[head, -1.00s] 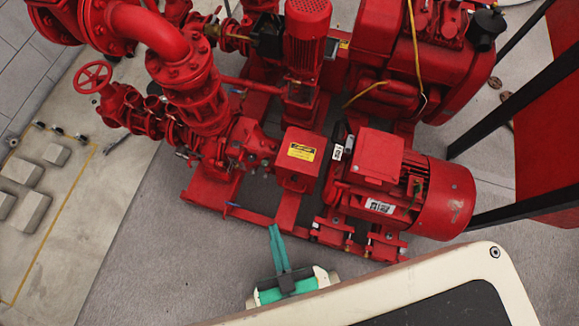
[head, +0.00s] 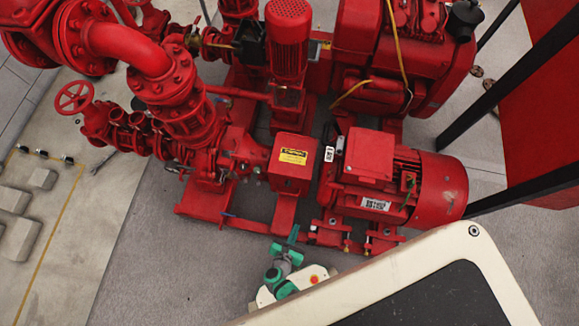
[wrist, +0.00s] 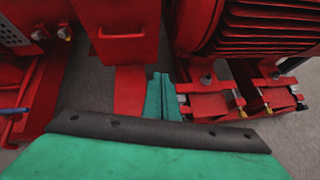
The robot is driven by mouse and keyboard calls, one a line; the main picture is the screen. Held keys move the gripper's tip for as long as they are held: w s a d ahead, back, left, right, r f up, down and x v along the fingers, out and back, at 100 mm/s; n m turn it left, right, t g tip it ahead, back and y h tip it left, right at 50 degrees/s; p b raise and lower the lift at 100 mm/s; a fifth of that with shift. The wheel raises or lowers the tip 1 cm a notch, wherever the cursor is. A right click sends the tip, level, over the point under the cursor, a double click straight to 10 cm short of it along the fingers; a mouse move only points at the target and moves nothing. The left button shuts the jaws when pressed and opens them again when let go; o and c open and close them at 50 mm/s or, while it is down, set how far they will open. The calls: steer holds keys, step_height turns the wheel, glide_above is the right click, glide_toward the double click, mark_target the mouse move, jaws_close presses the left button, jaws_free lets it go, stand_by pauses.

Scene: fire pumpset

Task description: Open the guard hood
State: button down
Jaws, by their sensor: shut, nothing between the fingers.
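The guard hood (head: 291,165) is a red box with a yellow warning label, between the pump and the motor on the red base frame. It looks closed. Its lower part shows at the upper left of the wrist view (wrist: 117,38). My gripper (head: 292,234) has teal fingers and is in front of the hood, near the front edge of the frame. In the wrist view the fingers (wrist: 161,95) are shut together and empty, apart from the hood, pointing toward the floor gap to the right of it.
The red motor (head: 395,180) stands just right of the hood, with bolted feet (wrist: 215,100) close to my fingers. The pump with its pipes (head: 190,115) is on the left. A frame rail (head: 285,213) runs below the hood. Grey floor (head: 170,250) is clear at the front left.

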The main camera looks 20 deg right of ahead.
steer(key=w+a+r+n+t+h, duration=0.1)
steer(key=w+r+n+t+h, duration=0.15)
steer(key=w+n, duration=0.45)
steer(key=m, duration=0.1)
glide_toward(296, 186)
steer(key=shift+t, duration=0.25)
steer(key=x, duration=0.5)
steer(key=shift+s+f, duration=0.3)
steer(key=shift+w+a+r, duration=0.15)
steer(key=shift+a+r, duration=0.05)
steer(key=shift+r, duration=0.45)
steer(key=shift+w+a+r, duration=0.1)
steer(key=shift+a+r, duration=0.1)
steer(key=shift+r, duration=0.4)
steer(key=shift+w+a+r, duration=0.15)
steer(key=shift+a+r, duration=0.05)
steer(key=shift+r, duration=0.45)
